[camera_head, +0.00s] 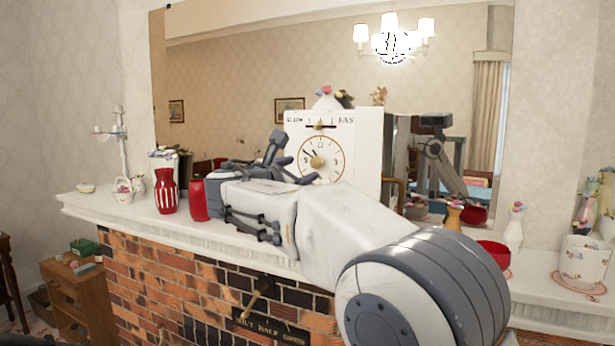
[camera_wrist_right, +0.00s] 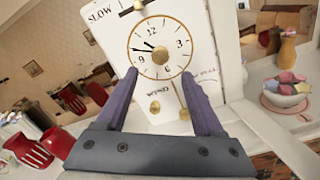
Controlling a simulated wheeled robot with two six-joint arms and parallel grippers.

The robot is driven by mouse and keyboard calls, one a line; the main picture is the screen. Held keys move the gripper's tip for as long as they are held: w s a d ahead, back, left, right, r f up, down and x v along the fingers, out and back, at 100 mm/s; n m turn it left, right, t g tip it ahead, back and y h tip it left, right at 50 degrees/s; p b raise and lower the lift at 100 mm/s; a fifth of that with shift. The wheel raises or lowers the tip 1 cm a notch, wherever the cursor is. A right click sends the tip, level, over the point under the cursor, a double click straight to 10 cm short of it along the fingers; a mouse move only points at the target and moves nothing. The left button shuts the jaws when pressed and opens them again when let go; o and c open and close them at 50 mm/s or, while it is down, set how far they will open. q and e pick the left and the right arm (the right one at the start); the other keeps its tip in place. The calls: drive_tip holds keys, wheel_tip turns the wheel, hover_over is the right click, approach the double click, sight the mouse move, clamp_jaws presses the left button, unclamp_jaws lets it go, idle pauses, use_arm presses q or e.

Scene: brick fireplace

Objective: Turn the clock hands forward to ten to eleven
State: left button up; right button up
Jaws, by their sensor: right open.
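The white clock (camera_head: 360,135) stands on the mantelpiece against the mirror. Its round dial (camera_head: 335,147) has a brass centre, and the dark hands (camera_head: 308,154) point to the upper left. In the right wrist view the dial (camera_wrist_right: 172,33) is close, and the hands (camera_wrist_right: 147,46) point left, near the nine and ten. My right gripper (camera_head: 300,170) is in front of the dial's lower left. In its wrist view the open fingers (camera_wrist_right: 160,77) frame the dial's lower edge, with nothing between them. My left gripper is not in view.
Red vases (camera_head: 166,192) and a candlestick (camera_head: 121,150) stand to the left on the mantelpiece (camera_head: 130,214). A red bowl (camera_head: 494,252), a small white vase (camera_head: 514,234) and a flowered pot (camera_head: 583,258) stand to the right. Brass fittings (camera_wrist_right: 155,107) sit below the dial.

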drive_tip(key=shift+b+v, duration=0.3)
drive_tip(key=shift+v, duration=1.2)
drive_tip(key=shift+f, duration=0.1)
drive_tip(key=s+d+f+m+g+y, duration=0.1)
drive_tip(key=s+d+f+m+g, duration=0.15)
drive_tip(key=f, duration=0.45)
drive_tip(key=s+d+f+m+g+y, duration=0.1)
drive_tip(key=s+d+f+m+g, duration=0.1)
drive_tip(key=s+f+g, duration=0.3)
drive_tip(key=s+d+f+m+g+y, duration=0.2)
drive_tip(key=s+f+m, duration=0.5)
drive_tip(key=s+f, duration=0.5)
drive_tip(key=s+d+f+m+g+y, duration=0.3)
drive_tip(key=s+f+m+g, duration=0.4)
drive_tip(key=s+f, duration=0.5)
drive_tip(key=s, duration=0.8)
drive_tip(key=shift+s+y, duration=0.15)
drive_tip(key=shift+y, duration=0.25)
